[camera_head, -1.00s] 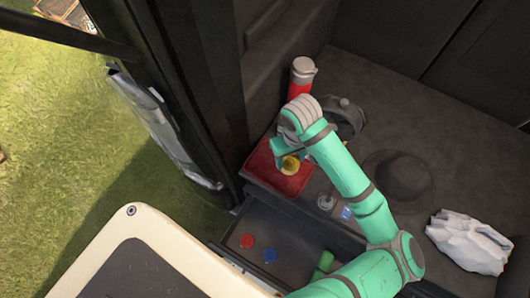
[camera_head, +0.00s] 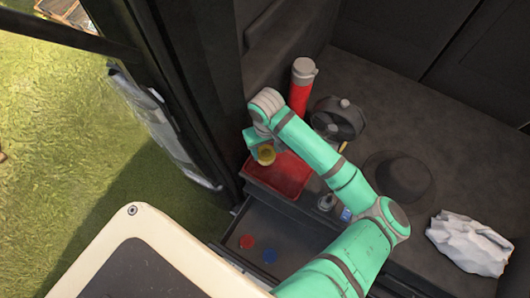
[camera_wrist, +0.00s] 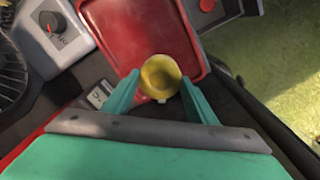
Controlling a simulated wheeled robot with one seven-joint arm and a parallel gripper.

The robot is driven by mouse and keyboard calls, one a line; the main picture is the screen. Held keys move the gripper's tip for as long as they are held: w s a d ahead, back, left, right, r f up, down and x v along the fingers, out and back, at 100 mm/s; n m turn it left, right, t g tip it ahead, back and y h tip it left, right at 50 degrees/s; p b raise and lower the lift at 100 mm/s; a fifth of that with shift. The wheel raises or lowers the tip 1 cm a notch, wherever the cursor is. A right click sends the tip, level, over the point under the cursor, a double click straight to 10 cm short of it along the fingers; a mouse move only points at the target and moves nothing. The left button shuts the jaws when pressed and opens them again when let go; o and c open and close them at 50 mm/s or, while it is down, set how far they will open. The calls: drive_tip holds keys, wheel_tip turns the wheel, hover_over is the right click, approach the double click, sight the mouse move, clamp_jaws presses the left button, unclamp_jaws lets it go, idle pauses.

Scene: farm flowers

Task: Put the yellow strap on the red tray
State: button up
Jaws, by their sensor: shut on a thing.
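My gripper (camera_wrist: 159,88) is shut on the yellow strap (camera_wrist: 160,74), a small round yellow roll with a hollow middle. The strap also shows in the head view (camera_head: 266,155), over the upper left edge of the red tray (camera_head: 285,180). In the wrist view the tray (camera_wrist: 145,30) lies beyond the fingertips, and the strap overlaps its near edge. The strap seems to be held above the tray; its exact height is hard to tell. The tray's visible part is bare.
A red flask (camera_head: 301,90), a dark round lidded item (camera_head: 336,120), a dark hat (camera_head: 400,178) and a white crumpled cloth (camera_head: 470,243) stand on the dark counter. An open drawer (camera_head: 290,235) below holds a red and a blue round item.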

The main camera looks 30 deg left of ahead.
sight(265, 152)
wheel_tip(265, 152, down, 2)
drive_tip(key=shift+f, duration=0.2)
drive_tip(key=shift+a+f, duration=0.2)
drive_tip(key=shift+f, duration=0.15)
drive_tip(key=shift+f, duration=0.15)
drive_tip(key=o, duration=1.2)
wheel_tip(265, 152, up, 12)
drive_tip(key=shift+r, duration=0.2)
drive_tip(key=shift+w, duration=0.15)
